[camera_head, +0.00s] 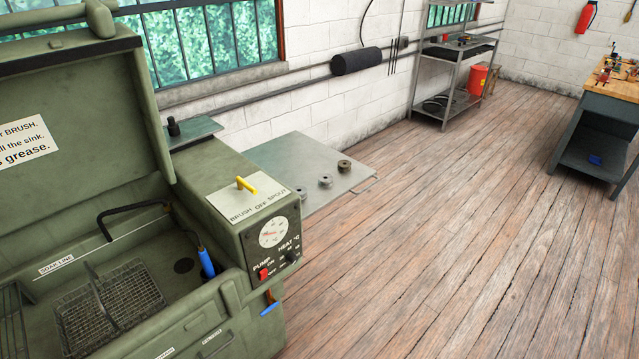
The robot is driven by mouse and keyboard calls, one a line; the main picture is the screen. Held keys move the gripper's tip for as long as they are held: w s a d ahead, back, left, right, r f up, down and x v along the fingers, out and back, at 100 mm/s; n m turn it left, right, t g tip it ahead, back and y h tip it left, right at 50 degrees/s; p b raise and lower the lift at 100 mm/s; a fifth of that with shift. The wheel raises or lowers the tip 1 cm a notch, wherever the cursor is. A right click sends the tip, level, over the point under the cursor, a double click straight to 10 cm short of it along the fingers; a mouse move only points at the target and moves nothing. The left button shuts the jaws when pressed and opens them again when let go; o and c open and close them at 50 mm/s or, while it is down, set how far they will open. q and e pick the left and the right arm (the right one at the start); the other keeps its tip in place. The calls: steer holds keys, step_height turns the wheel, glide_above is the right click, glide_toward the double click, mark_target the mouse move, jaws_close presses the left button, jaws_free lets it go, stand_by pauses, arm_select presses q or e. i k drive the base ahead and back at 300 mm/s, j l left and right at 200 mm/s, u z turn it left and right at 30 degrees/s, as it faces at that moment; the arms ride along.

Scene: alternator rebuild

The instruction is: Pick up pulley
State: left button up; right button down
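Three small round parts lie spaced out on a flat grey metal shelf (290,155) beyond the green parts washer. One is a dark brown round part (344,166), one is a grey round part (325,181), and one is another grey part (300,193) close to the washer's edge, partly hidden by it. They are too small to tell which is the pulley. Neither of my grippers is in view.
The green parts washer (225,175) with raised lid, wire basket (110,305) and blue-handled brush (206,263) fills the left. A shelf rack (447,55) and a workbench (600,125) stand farther back. The wooden floor (450,230) between is clear.

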mark_target(344, 166)
steer(key=i+l+z, duration=0.1)
steer(key=i+l, duration=1.2)
steer(key=i, duration=1)
steer(key=l+z, duration=0.05)
